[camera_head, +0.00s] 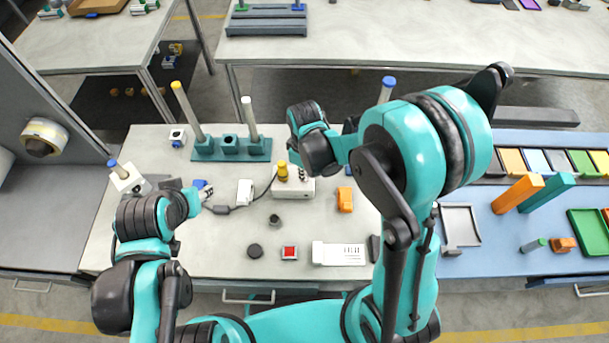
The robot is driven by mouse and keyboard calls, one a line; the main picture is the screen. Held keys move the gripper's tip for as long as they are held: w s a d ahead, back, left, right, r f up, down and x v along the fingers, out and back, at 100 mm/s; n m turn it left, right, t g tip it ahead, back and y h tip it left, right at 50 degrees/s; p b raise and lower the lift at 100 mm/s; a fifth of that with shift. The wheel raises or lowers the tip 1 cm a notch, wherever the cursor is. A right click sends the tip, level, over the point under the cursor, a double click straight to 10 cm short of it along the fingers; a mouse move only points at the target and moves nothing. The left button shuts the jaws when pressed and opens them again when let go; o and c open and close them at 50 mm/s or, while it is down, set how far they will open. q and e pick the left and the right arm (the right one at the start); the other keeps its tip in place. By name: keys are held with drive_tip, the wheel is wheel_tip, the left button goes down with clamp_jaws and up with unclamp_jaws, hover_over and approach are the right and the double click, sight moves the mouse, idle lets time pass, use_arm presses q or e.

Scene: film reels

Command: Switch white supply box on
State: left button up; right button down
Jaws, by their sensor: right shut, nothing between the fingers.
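The white supply box (302,188) appears to be the low white box in the middle of the bench. A yellow knob (282,171) stands on its left end, and a dark cable runs from its left side. My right gripper (303,175) is shut and empty, close above the box's top; the wrist partly covers it, and I cannot tell if the tips touch. The switch and its state are not clear. My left gripper (207,193) is low over the left of the bench, by a small blue and white piece; its jaws are too small to read.
A teal stand (230,150) with upright posts is at the back. A smaller white box (245,192), an orange block (345,200), a red button (289,253) and a white panel (339,254) lie nearby. Bare bench shows at front left.

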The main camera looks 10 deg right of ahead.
drive_tip(key=shift+r+p, duration=2.55)
drive_tip(key=shift+r, duration=0.95)
drive_tip(key=s+d+r+m+t+b, duration=0.7)
drive_tip(key=s+d+m, duration=0.1)
drive_tip(key=s+m, duration=0.1)
drive_tip(key=shift+s+d+r+m, duration=0.2)
drive_tip(key=shift+s+d+m, duration=0.15)
drive_tip(key=shift+s+m, duration=0.05)
